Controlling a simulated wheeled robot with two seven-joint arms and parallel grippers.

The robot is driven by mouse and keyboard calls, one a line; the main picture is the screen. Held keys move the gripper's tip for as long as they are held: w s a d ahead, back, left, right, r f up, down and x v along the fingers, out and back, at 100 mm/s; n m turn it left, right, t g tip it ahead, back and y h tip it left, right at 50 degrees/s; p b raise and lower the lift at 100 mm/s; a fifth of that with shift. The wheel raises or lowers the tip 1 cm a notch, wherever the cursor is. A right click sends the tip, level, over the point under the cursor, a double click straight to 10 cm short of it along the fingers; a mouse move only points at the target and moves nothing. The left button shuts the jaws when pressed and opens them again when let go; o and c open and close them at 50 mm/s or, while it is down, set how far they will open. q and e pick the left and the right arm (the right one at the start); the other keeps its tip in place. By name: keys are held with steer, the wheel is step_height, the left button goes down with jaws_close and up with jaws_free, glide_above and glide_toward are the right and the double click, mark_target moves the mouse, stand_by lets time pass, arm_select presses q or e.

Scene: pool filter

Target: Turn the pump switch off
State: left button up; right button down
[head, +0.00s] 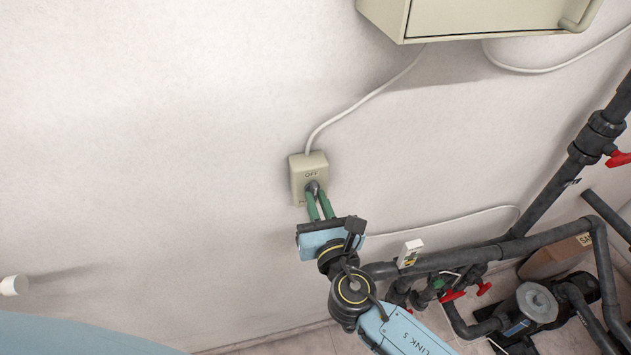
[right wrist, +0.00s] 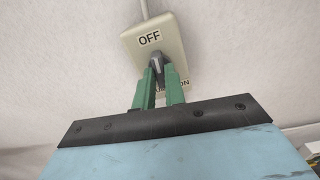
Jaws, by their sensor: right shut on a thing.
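The pump switch is a beige wall box (head: 298,165) with a grey lever (head: 312,187) and an OFF label above it. In the right wrist view the box (right wrist: 172,32) shows OFF at the top and a partly hidden ON label at the bottom. My right gripper (head: 318,194) reaches up to it with green fingers. In the right wrist view the fingers (right wrist: 158,75) are shut on the dark lever (right wrist: 156,62), one on each side. The lever's exact tilt is hard to tell behind the fingers. My left gripper is not in view.
A beige cabinet (head: 480,17) hangs on the wall above right, with a cable to the switch box. Dark pipes (head: 470,257) with red-handled valves and a pump (head: 537,302) stand at lower right. The wall left of the switch is clear.

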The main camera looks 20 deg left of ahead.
steer(key=c, duration=1.6)
jaws_free()
steer(key=shift+n, duration=0.3)
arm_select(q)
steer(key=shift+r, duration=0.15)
